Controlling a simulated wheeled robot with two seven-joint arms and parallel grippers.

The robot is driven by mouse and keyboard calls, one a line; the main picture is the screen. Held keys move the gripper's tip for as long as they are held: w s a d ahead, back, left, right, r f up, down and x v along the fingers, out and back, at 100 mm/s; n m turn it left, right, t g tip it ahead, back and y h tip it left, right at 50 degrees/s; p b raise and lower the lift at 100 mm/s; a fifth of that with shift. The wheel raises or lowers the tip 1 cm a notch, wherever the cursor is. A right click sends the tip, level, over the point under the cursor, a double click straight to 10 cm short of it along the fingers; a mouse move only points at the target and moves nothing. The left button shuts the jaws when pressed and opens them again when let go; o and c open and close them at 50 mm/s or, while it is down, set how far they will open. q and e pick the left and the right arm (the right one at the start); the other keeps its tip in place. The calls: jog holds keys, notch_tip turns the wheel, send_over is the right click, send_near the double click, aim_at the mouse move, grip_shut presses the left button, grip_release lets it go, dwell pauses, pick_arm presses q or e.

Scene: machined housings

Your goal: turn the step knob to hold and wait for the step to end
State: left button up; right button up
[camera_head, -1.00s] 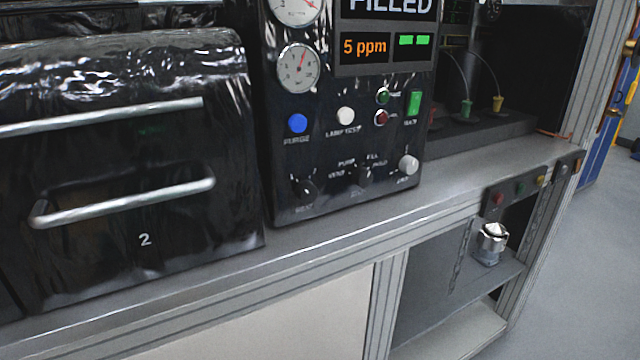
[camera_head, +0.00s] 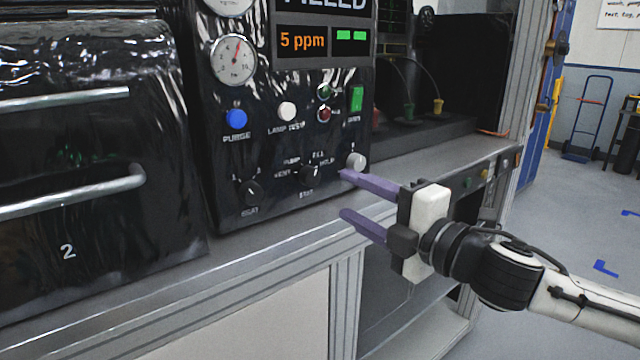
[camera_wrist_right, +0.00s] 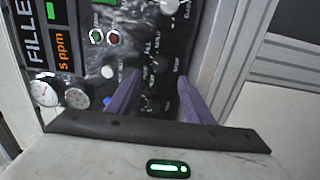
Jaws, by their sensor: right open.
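The step knob (camera_head: 311,176) is a small black knob low on the glossy dark control panel (camera_head: 290,210). My right gripper (camera_head: 343,194) has two purple fingers, open and empty, pointing left towards the panel's lower right. In the head view the fingertips lie just right of the knob and appear apart from it. In the right wrist view the fingers (camera_wrist_right: 156,86) spread in front of the labelled knob area. My left gripper is not in view.
A white knob (camera_head: 356,160) is close above the right fingertips. Another black knob (camera_head: 252,193) sits left of the step knob. The display (camera_head: 303,41) reads 5 ppm, with FILLED partly cut off above. A blue button (camera_head: 236,118) and a metal ledge (camera_head: 440,160) are nearby.

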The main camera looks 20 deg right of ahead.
aim_at(313, 178)
jog(key=p+x, duration=0.1)
jog(key=x, duration=0.8)
jog(key=shift+w+a+f, duration=0.1)
jog(key=shift+w+a, duration=0.05)
jog(key=shift+w, duration=0.05)
jog(key=c, duration=1)
